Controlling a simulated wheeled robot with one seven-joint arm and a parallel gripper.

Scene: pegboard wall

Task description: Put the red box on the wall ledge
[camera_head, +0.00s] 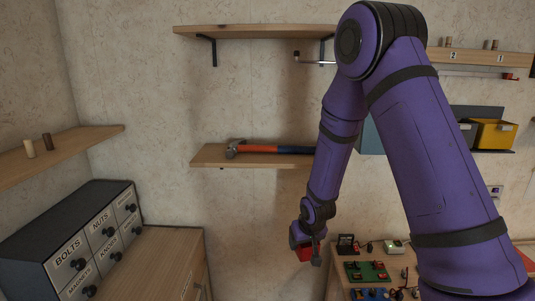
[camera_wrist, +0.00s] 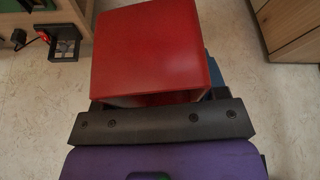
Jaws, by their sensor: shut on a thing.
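A red box (camera_head: 304,254) is held in my gripper (camera_head: 314,252), low in front of the wall and left of the workbench. In the wrist view the red box (camera_wrist: 150,45) fills the upper middle, and the dark gripper part (camera_wrist: 160,122) lies against its near side. The fingertips are mostly hidden by the box. A wooden wall ledge (camera_head: 205,154) with a hammer (camera_head: 262,149) on it is above and left of my gripper. Another wooden ledge (camera_head: 85,142) is on the left wall, and a higher shelf (camera_head: 250,31) is bare where it shows.
A dark drawer cabinet (camera_head: 95,238) stands on a wooden cabinet (camera_head: 165,262) at the left. A workbench (camera_head: 340,282) with small parts and a green board (camera_head: 367,271) is at the right. Two small pegs (camera_head: 30,149) stand on the left ledge. My arm hides part of the wall.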

